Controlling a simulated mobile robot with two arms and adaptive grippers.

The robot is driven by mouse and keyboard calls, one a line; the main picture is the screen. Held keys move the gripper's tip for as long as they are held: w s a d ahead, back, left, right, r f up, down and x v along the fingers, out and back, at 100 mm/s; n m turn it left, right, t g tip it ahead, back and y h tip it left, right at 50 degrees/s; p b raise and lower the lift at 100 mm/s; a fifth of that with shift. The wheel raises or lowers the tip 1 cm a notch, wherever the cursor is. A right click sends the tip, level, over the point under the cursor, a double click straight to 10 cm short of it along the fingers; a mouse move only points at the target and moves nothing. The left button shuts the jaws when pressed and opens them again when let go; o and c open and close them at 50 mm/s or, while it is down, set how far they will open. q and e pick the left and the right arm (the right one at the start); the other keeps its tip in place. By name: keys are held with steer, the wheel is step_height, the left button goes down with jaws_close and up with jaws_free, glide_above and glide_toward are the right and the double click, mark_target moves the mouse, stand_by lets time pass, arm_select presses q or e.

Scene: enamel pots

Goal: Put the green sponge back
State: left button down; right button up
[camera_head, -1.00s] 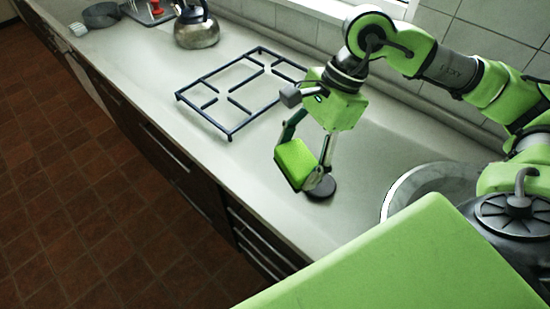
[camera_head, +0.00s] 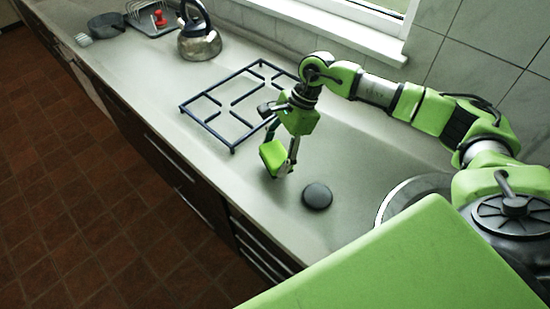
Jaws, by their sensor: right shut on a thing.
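The green sponge (camera_head: 272,155) is held in my right gripper (camera_head: 278,160), which is shut on it. The gripper and sponge are over the worktop (camera_head: 190,135), beside the right front corner of the dark blue pan grate. Whether the sponge touches the worktop is hard to tell. My left gripper is not in view.
A dark round disc (camera_head: 317,196) lies right of the sponge. The dark blue grate (camera_head: 207,127) lies behind left. A steel kettle (camera_head: 199,43), a grey rack with a red item (camera_head: 153,18), a dark pan (camera_head: 106,25) and a white brush (camera_head: 84,40) stand far left. Free worktop lies in front of the grate.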

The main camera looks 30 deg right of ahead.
mark_target(275, 162)
steer(key=shift+w+f, duration=0.2)
steer(key=shift+f, duration=0.2)
step_height(275, 162, down, 2)
steer(key=shift+f+p, duration=0.1)
steer(key=shift+p, duration=0.9)
steer(key=shift+f, duration=0.35)
steer(key=shift+f+b, duration=0.15)
steer(key=shift+b, duration=0.15)
steer(key=o, duration=1.1)
steer(key=shift+c, duration=0.2)
